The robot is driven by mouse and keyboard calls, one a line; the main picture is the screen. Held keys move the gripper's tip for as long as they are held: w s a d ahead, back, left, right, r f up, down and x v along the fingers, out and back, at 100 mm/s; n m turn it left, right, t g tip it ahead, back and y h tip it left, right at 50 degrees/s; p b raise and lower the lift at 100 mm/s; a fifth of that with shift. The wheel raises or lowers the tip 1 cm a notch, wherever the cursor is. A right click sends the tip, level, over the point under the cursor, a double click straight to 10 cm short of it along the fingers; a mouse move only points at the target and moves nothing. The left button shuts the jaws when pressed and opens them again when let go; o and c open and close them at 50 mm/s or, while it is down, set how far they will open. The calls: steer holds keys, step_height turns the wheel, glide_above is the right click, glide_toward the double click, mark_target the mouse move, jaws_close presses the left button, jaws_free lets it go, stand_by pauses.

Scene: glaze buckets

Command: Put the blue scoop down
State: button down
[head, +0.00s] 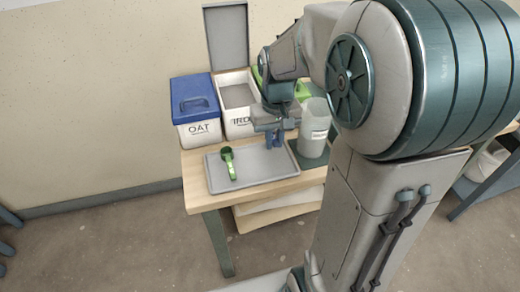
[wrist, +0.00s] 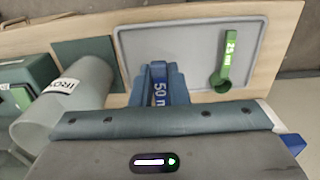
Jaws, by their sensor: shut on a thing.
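My gripper (head: 268,127) is shut on the blue scoop (head: 276,141), near the back right part of the grey tray (head: 258,170) in the head view. In the wrist view my gripper (wrist: 157,72) has the blue scoop (wrist: 158,92) between its fingers, with "50 m" readable on it. Its lower part is hard to make out, and I cannot tell if it touches the tray. A green scoop (head: 228,163) lies on the left part of the tray; it also shows in the wrist view (wrist: 226,58), marked 25.
A translucent jug (head: 313,130) stands on a dark green mat (head: 300,158) right of the tray. Behind are a blue-lidded OAT bin (head: 197,108) and an open bin (head: 237,122) with its lid raised. A green-lidded bin (head: 303,91) is partly hidden. The tray's middle is clear.

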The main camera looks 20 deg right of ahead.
mark_target(273, 173)
steer(key=shift+d, duration=0.1)
step_height(273, 173, down, 10)
steer(key=shift+r+b, duration=0.2)
steer(key=shift+b, duration=0.6)
steer(key=shift+f, duration=0.15)
steer(key=c, duration=1.4)
jaws_free()
